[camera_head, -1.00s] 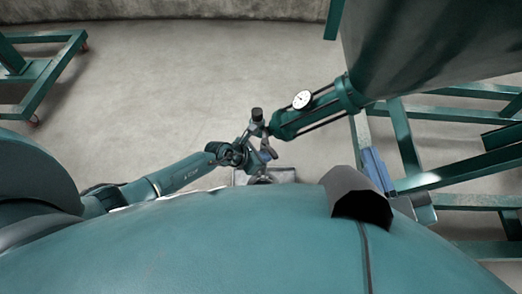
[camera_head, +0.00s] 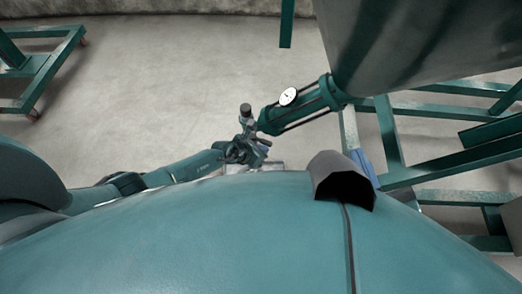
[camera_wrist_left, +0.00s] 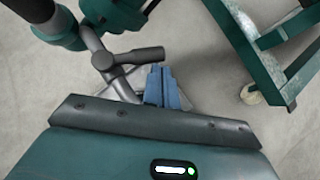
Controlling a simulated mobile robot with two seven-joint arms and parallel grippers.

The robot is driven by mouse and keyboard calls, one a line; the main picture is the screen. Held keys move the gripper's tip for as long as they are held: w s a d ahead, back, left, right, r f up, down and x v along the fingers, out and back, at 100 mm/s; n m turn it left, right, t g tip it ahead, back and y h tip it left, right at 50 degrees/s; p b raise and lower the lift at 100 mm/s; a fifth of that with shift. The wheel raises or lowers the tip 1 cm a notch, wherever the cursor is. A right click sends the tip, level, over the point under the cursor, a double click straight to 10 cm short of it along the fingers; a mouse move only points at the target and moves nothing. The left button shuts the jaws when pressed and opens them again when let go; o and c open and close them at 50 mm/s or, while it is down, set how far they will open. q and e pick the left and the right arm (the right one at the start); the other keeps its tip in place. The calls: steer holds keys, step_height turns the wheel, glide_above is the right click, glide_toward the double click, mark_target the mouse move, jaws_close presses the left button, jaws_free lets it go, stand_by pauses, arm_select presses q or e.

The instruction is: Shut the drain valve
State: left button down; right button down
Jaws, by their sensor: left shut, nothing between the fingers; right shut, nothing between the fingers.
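The drain valve (camera_head: 246,122) is a small grey fitting at the lower end of a teal cylinder with a dial gauge, left of centre in the head view. In the left wrist view its grey pipe and T-shaped handle (camera_wrist_left: 139,56) show at upper left. My left gripper (camera_head: 260,153) is at the valve; its blue fingers (camera_wrist_left: 162,86) are shut and empty, close beside the handle. I cannot tell whether they touch it. My right gripper (camera_head: 364,160) shows as blue fingers at the frame on the right, partly hidden behind a grey hood-like part.
The teal cylinder (camera_head: 298,106) with its white gauge (camera_head: 288,96) joins a large grey tank (camera_head: 420,45). Teal frame beams (camera_head: 440,168) fill the right side. Another wheeled teal frame (camera_head: 45,75) stands at far left. Open concrete floor (camera_head: 180,70) lies between.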

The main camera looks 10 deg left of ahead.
arm_select(q)
steer(key=shift+w+d+b, duration=0.3)
steer(key=shift+w+d, duration=0.6)
steer(key=shift+w, duration=0.25)
arm_select(e)
steer(key=shift+d+f, duration=0.2)
steer(key=shift+d, duration=0.1)
steer(key=shift+w+r, duration=0.1)
steer(key=shift+r, duration=0.2)
steer(key=shift+f, duration=0.1)
